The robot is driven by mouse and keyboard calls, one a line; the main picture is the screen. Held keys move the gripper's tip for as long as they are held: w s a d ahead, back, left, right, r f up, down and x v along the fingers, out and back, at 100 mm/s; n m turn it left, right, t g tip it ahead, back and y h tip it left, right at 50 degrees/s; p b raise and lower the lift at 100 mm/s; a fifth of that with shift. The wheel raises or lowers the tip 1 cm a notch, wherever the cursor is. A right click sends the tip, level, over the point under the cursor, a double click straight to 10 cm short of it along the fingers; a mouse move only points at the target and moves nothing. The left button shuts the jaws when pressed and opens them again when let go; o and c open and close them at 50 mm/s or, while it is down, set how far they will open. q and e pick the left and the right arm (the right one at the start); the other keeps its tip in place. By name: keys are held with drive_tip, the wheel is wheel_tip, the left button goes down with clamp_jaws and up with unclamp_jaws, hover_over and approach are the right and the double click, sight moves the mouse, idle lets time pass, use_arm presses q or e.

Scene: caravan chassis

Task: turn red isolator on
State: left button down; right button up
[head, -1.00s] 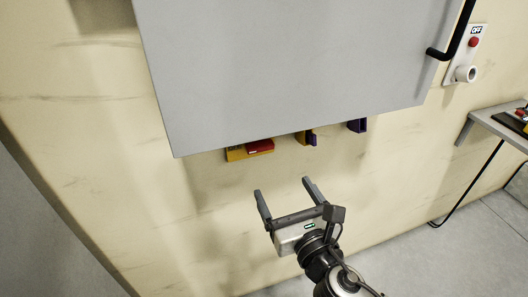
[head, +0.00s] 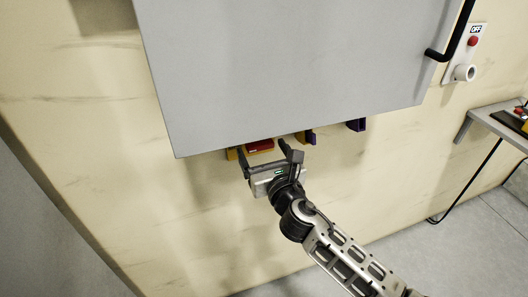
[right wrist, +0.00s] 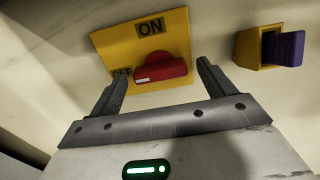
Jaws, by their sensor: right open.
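The red isolator handle (right wrist: 160,68) sits on a yellow plate (right wrist: 115,42) marked ON at the top and OFF at the lower left. In the right wrist view the handle lies roughly crosswise, with a white mark at its left end, toward OFF. In the head view the red handle (head: 259,146) shows just below the grey panel, which hides the plate's upper part. My right gripper (right wrist: 160,80) is open, its two fingers on either side of the handle in that view; I cannot tell whether they touch it. My left gripper is not in view.
A large grey panel (head: 290,70) overhangs the isolator. A yellow holder with a purple part (right wrist: 260,48) is to its right, and another purple piece (head: 356,125) lies further right. A switch box marked OFF (head: 466,52) and a shelf (head: 495,118) are at right.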

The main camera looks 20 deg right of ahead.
drive_tip(key=c, duration=1)
drive_tip(key=m, duration=0.4)
drive_tip(key=shift+m, duration=0.4)
drive_tip(key=m, duration=0.4)
drive_tip(key=shift+m, duration=0.3)
drive_tip(key=m, duration=0.4)
drive_tip(key=shift+b, duration=0.3)
drive_tip(key=shift+m, duration=2.2)
drive_tip(key=o, duration=1)
